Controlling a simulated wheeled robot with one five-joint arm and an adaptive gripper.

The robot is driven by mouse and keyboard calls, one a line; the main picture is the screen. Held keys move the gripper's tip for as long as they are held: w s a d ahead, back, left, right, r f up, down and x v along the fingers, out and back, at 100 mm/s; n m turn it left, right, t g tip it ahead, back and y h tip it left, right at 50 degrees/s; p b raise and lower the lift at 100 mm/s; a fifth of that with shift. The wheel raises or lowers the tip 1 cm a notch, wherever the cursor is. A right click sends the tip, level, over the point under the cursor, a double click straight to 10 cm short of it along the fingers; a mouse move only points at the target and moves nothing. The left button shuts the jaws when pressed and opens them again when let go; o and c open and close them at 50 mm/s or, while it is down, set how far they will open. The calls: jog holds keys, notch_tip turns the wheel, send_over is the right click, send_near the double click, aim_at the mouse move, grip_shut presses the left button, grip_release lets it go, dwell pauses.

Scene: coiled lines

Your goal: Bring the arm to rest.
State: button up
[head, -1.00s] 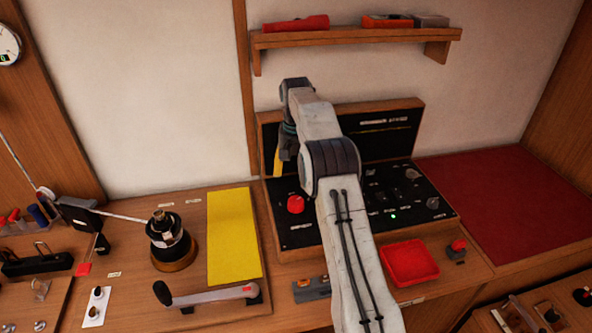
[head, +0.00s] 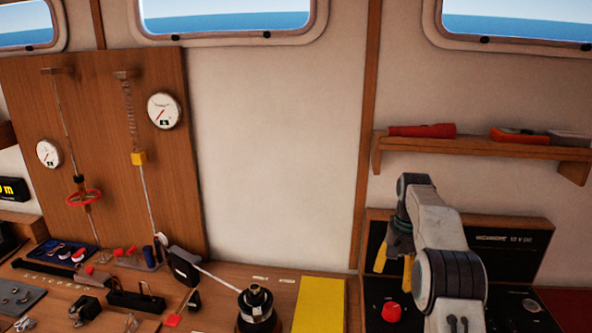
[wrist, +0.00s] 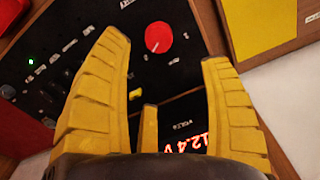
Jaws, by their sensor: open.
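My gripper (head: 395,255) hangs at the end of my raised arm (head: 440,240), in front of the black control panel on the right in the head view. In the wrist view its yellow fingers (wrist: 165,85) are spread apart with nothing between them. A red round knob (wrist: 158,37) on the panel shows beyond the fingertips, apart from them. It also shows below my gripper in the head view (head: 391,311).
The black panel (head: 515,240) stands close behind my arm. A shelf (head: 480,148) with a red flashlight (head: 421,131) is above it. A yellow mat (head: 318,305) and a black winch (head: 256,305) lie to the left. The wall between gauge board and shelf is bare.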

jog(key=s+a+r+n+t, duration=0.1)
jog(key=s+a+r, duration=0.3)
jog(key=s+r, duration=0.3)
jog(key=s+a+r+n+t, duration=0.15)
jog(key=s+a+r, duration=0.3)
jog(key=s, duration=0.45)
jog(key=s+a+f+n+t, duration=0.1)
jog(key=s+f, duration=0.1)
jog(key=s, duration=0.8)
jog(key=s+a+f+n+t, duration=0.1)
jog(key=s+a+f, duration=0.1)
jog(key=s, duration=0.8)
jog(key=shift+s+f+n, duration=0.2)
jog(key=shift+f+n, duration=0.15)
jog(key=shift+f, duration=0.35)
jog(key=shift+d, duration=0.25)
